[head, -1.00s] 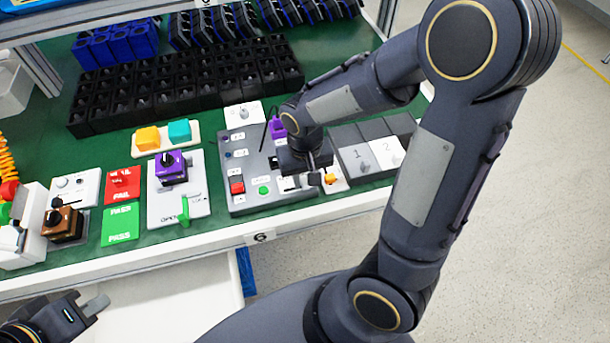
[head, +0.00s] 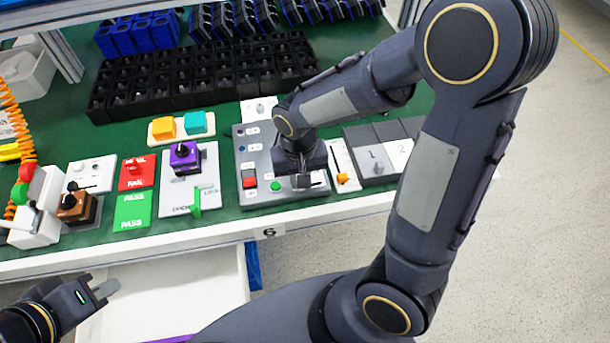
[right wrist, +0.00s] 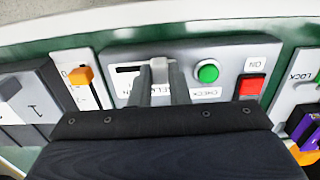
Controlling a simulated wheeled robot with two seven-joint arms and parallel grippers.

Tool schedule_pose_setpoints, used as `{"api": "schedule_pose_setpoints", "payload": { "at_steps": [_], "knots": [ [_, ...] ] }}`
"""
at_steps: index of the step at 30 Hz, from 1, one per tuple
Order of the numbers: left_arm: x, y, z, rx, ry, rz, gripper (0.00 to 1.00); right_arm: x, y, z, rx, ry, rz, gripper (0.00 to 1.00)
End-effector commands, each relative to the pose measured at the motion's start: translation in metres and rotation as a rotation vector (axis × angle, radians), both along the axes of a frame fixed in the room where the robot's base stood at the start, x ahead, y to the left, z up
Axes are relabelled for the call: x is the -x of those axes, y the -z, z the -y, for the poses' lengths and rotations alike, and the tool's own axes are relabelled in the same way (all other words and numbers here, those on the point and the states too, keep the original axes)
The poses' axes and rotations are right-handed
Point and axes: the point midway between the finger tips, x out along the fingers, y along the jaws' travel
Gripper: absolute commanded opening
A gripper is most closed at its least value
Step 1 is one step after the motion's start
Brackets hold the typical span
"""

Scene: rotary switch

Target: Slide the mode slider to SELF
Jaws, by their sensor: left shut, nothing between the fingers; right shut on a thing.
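The grey control panel (head: 244,155) stands on the green bench top, with a red button and a green button. In the right wrist view, the pale mode slider knob (right wrist: 158,64) sits in a dark slot near the panel's front edge. My right gripper (right wrist: 159,82) is shut on this knob, one finger on each side. The fingers partly cover the printed labels, so SELF cannot be read clearly. In the head view my right gripper (head: 301,181) hides the knob. My left gripper (head: 106,290) is shut and empty, over the white drawer at lower left.
A white slider unit with an orange knob (head: 342,178) stands close to the right of my right gripper. A plate with a purple rotary switch (head: 184,158) is left of the panel. Black bins (head: 200,75) fill the back. An open white drawer (head: 180,285) is below the bench.

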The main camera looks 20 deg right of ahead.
Motion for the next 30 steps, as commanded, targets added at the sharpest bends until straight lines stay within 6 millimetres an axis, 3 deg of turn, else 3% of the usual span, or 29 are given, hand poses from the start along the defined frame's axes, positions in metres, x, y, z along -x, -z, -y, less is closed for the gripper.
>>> {"api": "schedule_pose_setpoints", "payload": {
  "at_steps": [1,2,7,17,30],
  "knots": [
    [0.0,0.0,0.0,0.0,0.0,0.0,0.0,-0.001,0.0,-0.003,-0.006,-0.003,0.005,0.0],
    [0.0,0.0,0.0,0.0,0.0,0.0,0.0,-0.001,0.0,-0.003,-0.006,-0.003,0.005,0.18],
    [0.0,0.0,0.0,0.0,0.0,0.0,0.0,-0.001,0.0,-0.003,-0.005,-0.003,0.004,0.38],
    [0.0,-0.001,0.0,0.0,0.0,0.0,0.0,-0.001,-0.006,-0.002,-0.004,-0.002,0.004,0.38],
    [0.0,-0.009,0.0,0.0,0.0,0.0,0.0,-0.001,-0.072,-0.002,-0.005,-0.003,0.007,0.38]
  ]
}}
